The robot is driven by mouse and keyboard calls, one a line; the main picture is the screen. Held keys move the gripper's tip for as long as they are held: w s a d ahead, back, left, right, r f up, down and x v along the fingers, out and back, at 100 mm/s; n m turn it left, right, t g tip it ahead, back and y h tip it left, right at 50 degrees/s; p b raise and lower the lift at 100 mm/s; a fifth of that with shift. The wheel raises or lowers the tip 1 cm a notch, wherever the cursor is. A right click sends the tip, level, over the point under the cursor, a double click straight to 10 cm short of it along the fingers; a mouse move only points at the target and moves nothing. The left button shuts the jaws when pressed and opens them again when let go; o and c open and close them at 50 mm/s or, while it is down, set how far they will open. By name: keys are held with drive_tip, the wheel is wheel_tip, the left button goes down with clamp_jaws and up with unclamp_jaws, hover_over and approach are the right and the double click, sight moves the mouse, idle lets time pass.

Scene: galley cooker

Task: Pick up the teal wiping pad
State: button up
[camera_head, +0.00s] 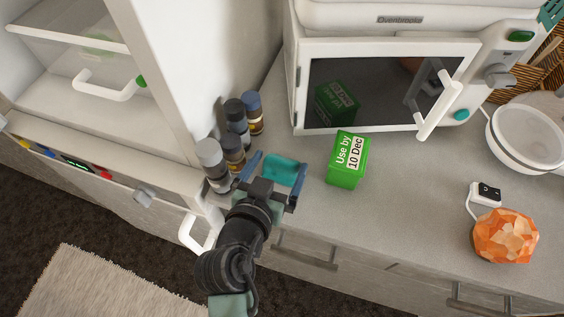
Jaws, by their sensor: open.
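The teal wiping pad (281,170) lies on the grey counter, between the spice jars and a green box. My gripper (273,165) is open, with one blue-edged finger to the left of the pad and the other to its right. The pad shows between the fingers, and its near edge is partly hidden by the gripper body. The picture does not clearly show the height of the fingertips above the counter or whether they touch the pad.
Several spice jars (209,157) stand close left of my gripper. A green "Use by 10 Dec" box (347,160) stands close right. A white microwave (300,90) is behind. An orange faceted object (505,237), a switch (487,193) and white bowls (528,135) are further right.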

drive_tip(key=shift+f+p+x, duration=0.2)
drive_tip(key=shift+p+x, duration=0.2)
drive_tip(key=shift+x, duration=2.3)
drive_tip(key=shift+s+d, duration=0.1)
drive_tip(key=shift+s, duration=0.05)
drive_tip(key=c, duration=1.1)
wheel_tip(320, 180, up, 10)
drive_tip(key=shift+r+p, duration=0.1)
drive_tip(key=shift+p, duration=0.3)
drive_tip(key=shift+c, duration=0.3)
drive_tip(key=shift+s, duration=0.1)
